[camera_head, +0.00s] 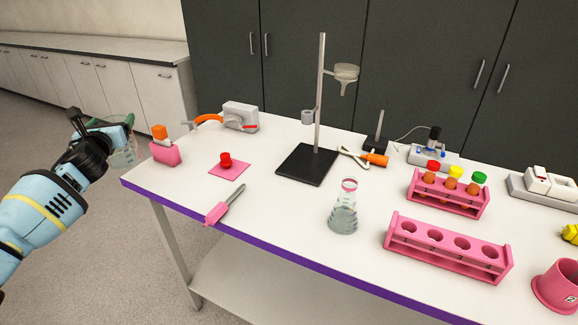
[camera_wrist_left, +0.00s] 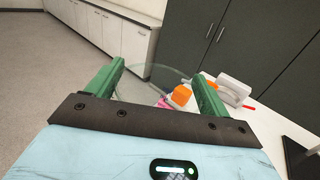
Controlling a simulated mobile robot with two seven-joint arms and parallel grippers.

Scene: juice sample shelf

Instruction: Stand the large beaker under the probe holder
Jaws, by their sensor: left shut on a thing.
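My left gripper (camera_head: 128,122) is at the left, off the table's left end. Its green fingers are shut on the large clear beaker (camera_head: 124,157), which hangs over the floor, apart from the table. In the left wrist view the beaker's glass (camera_wrist_left: 152,74) shows faintly between the fingers (camera_wrist_left: 158,82). A small black stand with a short grey post (camera_head: 380,126) is at the table's back, with a cable running to a grey device (camera_head: 432,155). I cannot tell for sure which part is the probe holder. My right gripper is out of view.
On the white table (camera_head: 270,215) a tall stand (camera_head: 308,166) carries a funnel (camera_head: 345,75). A flask (camera_head: 344,217), pink racks (camera_head: 447,249) (camera_head: 446,197), a pink holder (camera_head: 166,153) and a pink-handled tool (camera_head: 222,207) stand or lie around. Bare tabletop shows left of the flask.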

